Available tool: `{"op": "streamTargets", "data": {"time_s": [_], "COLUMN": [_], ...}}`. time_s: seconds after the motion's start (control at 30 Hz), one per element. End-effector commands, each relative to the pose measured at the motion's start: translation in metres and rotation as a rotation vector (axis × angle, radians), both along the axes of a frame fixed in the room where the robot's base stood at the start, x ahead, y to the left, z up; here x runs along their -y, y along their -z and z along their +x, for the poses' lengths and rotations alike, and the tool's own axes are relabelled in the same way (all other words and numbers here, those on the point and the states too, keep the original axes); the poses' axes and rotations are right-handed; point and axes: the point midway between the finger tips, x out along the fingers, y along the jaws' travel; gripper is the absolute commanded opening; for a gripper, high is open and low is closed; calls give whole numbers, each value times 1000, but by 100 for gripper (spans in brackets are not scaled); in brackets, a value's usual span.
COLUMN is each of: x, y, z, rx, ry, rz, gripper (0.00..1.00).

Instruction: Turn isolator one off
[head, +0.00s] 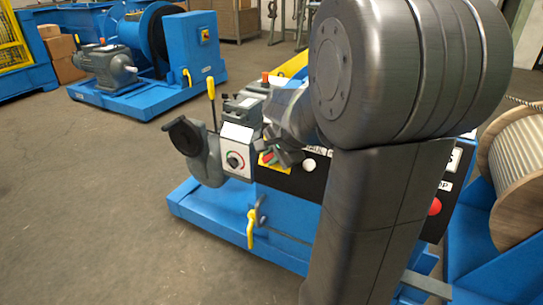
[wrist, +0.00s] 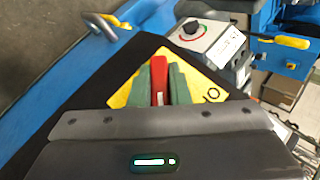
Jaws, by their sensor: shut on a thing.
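The isolator shows in the wrist view as a yellow plate (wrist: 120,96) with a red handle (wrist: 159,82). My gripper (wrist: 161,85) is shut on the red handle, with a green-padded finger on each side of it. In the head view my gripper (head: 283,155) is at the black panel, and a little of the yellow plate (head: 261,161) shows beside it. Most of the isolator is hidden there by my gripper. I cannot read which isolator number this is.
A grey box with a dial (head: 235,160) stands just left of my gripper; its dial also shows in the wrist view (wrist: 193,28). A yellow-handled lever (head: 251,228) is below. A white button (head: 309,165) and a red button (head: 435,206) are on the panel. Open floor lies left.

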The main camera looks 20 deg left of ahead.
Motion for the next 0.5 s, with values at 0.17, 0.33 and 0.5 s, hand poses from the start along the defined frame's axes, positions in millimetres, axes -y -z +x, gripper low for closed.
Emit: {"op": "streamTargets", "data": {"time_s": [0.17,0.33,0.5], "x": [0,0,0], "y": [-2,-5,-7], "z": [0,0,-1], "rx": [-2,-6,-13], "ry": [-7,-27,-66], "rz": [-13,-54,-131], "gripper": [0,0,0]}}
